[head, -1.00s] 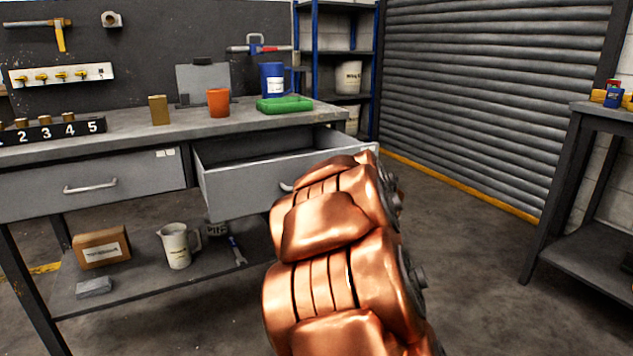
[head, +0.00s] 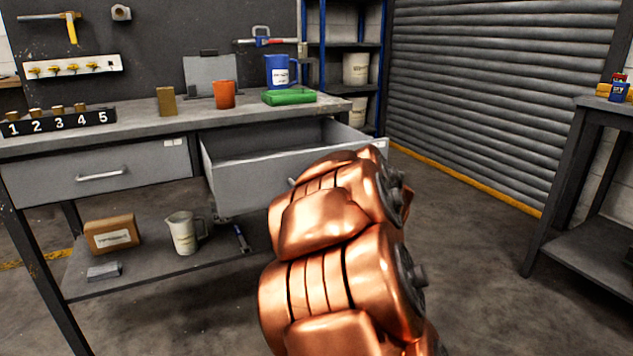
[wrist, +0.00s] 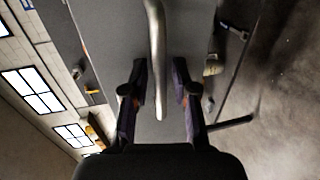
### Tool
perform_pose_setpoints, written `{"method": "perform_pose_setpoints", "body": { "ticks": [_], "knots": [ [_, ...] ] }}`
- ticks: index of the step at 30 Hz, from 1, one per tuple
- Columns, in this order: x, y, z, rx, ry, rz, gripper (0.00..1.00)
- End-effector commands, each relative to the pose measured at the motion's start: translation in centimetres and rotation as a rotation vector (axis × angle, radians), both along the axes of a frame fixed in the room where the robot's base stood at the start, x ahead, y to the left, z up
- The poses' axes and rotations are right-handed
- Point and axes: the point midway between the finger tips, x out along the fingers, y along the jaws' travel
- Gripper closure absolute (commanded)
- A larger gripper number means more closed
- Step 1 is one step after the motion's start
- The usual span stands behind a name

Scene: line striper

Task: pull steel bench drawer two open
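The right bench drawer (head: 240,187), grey steel, stands pulled out from the bench, with its empty-looking inside showing. My arm hides the right part of its front and most of its handle in the head view. In the wrist view the drawer's silver bar handle (wrist: 154,28) runs between the two fingers of my gripper (wrist: 157,75). The fingers are apart, with a visible gap on each side of the bar. The grey drawer front (wrist: 110,30) lies behind them. My gripper itself is hidden in the head view.
A closed left drawer (head: 100,178) is beside it. The bench top (head: 140,128) carries an orange cup (head: 224,94), a blue mug (head: 277,72) and a green case (head: 289,97). A lower shelf (head: 150,268) holds a box and jug. A side table (head: 598,245) stands right; floor between is clear.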

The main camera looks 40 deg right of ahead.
Motion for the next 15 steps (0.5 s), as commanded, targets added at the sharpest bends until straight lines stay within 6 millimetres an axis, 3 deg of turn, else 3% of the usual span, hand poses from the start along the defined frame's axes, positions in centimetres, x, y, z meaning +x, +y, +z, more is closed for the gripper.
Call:
{"method": "perform_pose_setpoints", "body": {
  "ticks": [15],
  "knots": [
    [-0.69,0.16,0.17,0.000,0.000,-0.001,0.63]
  ]
}}
